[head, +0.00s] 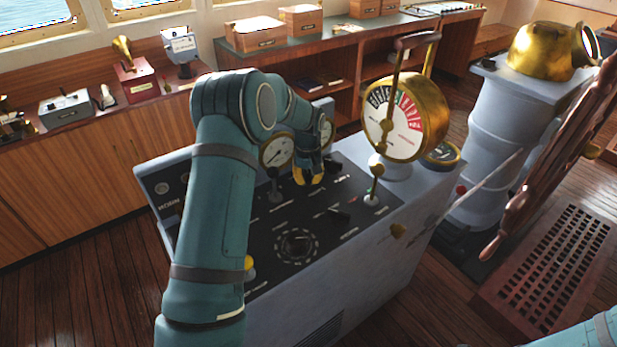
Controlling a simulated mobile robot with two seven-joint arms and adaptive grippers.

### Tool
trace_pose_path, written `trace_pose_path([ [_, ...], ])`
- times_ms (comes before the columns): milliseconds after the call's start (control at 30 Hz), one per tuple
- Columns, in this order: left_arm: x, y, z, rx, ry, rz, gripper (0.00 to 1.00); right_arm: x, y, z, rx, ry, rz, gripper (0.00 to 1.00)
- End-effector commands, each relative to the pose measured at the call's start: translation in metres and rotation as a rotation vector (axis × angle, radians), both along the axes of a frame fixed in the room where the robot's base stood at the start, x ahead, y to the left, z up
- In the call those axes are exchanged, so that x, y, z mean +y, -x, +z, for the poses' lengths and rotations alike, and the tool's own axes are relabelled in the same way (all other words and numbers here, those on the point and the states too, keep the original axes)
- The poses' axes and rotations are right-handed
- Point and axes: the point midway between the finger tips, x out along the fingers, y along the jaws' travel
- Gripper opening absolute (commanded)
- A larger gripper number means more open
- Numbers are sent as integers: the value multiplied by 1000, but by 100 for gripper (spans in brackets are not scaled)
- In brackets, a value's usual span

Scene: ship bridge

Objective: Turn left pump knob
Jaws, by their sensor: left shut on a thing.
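My left gripper (309,175) reaches down to the black top panel of the grey console (385,240), below the two round gauges. Its yellow-tipped fingers are shut on a small knob, taken to be the left pump knob, which the fingers almost wholly hide. I cannot read which way that knob points. Another black knob (333,165) sits just right of the fingers. Only a teal part of my right arm shows in the bottom right corner; its gripper is out of view.
A white gauge (276,151) stands close left of my gripper. The brass engine telegraph (405,118) rises to the right. A wooden wheel (555,150) stands farther right.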

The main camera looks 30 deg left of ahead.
Motion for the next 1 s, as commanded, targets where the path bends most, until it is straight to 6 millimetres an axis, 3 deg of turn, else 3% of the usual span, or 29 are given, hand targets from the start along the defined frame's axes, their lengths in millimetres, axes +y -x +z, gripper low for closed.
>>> trace_pose_path([
  [467, -1, 2, -2, 7, 1, -15, 0, 0, 0, 0, 0, 0, 0, 47],
  [500, -1, 2, -2, 7, 1, -15, 24, 0, 0, 0, 0, 0, 0, 47],
  [567, 0, 2, -2, 5, 1, -14, 42, 0, 0, 0, 0, 0, 0, 47],
  [867, 0, 1, 0, 2, 0, -13, 42, 0, 0, 0, 0, 0, 0, 47],
  [1000, 0, 0, 10, -1, -1, -13, 42, 0, 0, 0, 0, 0, 0, 47],
])
